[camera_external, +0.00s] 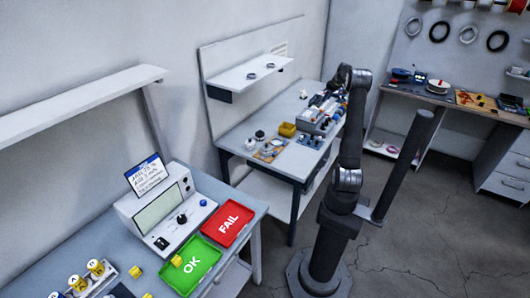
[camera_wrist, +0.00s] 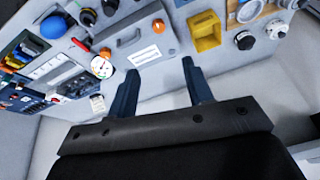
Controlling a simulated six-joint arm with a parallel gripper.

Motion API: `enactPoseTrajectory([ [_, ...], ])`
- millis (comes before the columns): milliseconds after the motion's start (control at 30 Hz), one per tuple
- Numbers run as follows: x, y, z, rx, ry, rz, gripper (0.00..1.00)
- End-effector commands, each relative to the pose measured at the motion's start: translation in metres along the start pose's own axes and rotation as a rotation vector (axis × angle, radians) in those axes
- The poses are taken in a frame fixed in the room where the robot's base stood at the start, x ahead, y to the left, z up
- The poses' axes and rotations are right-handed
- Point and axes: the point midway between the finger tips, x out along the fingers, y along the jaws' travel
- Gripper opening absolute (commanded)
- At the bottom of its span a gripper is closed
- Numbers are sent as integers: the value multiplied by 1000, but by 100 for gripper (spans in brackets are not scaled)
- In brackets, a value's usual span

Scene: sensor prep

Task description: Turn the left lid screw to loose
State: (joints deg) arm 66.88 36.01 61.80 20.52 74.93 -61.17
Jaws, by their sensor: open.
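In the wrist view a grey lid with a dark handle (camera_wrist: 128,38) and a white label (camera_wrist: 146,55) lies just beyond my gripper (camera_wrist: 160,69). Two orange knobs, which look like the lid screws, show at its sides: one on the left (camera_wrist: 105,53) and one on the right (camera_wrist: 158,26). My gripper is open, with nothing between its two dark fingers. The fingertips are apart from both knobs. In the external view my arm reaches the grey equipment (camera_external: 318,116) on the middle bench; the knobs are too small to tell there.
Left of the lid are a round gauge (camera_wrist: 101,67), a blue dome (camera_wrist: 54,27) and a red-handled part (camera_wrist: 80,45). A yellow bin (camera_wrist: 205,32) stands to the right. A shelf (camera_external: 250,74) overhangs the bench. Green OK (camera_external: 190,266) and red FAIL (camera_external: 228,224) trays lie on another bench.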

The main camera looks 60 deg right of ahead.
Motion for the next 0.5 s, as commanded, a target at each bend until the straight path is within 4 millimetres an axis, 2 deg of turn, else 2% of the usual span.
enactPoseTrajectory([
  [500, 13, -4, -31, 943, -143, 81, 47],
])
